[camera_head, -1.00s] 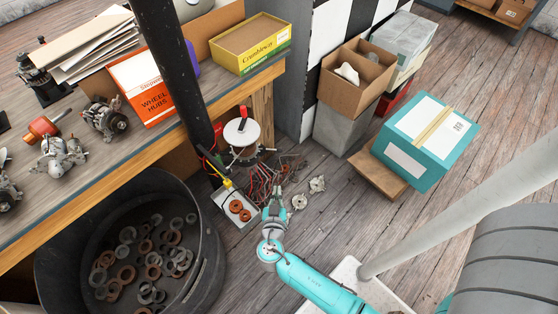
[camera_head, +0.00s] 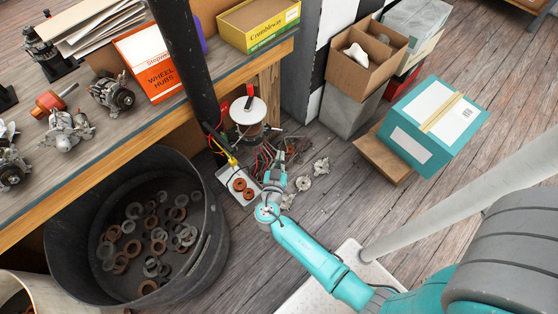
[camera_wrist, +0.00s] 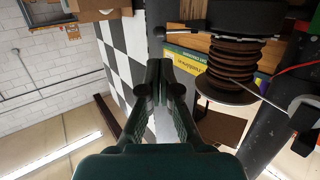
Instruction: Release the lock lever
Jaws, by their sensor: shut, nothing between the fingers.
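A red-handled lever (camera_head: 250,90) stands on top of a round white disc (camera_head: 248,110) beside the bench leg. I take it for the lock lever, but cannot tell its state. In the wrist view a spool of brown windings (camera_wrist: 232,58) stands at upper right with a dark disc at its lower end. It seems to be the same device; its red handle does not show clearly there. My gripper (camera_head: 281,161) is shut and empty, in front and to the right of the device, apart from it. Its fingers also show in the wrist view (camera_wrist: 163,78).
A dark bin (camera_head: 212,225) of metal rings stands at left by the wooden bench (camera_head: 150,112). A black post (camera_head: 182,60) rises beside the device. Loose wires (camera_head: 265,158), a tray (camera_head: 226,178) with copper rings and metal plates (camera_head: 303,183) surround the gripper.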

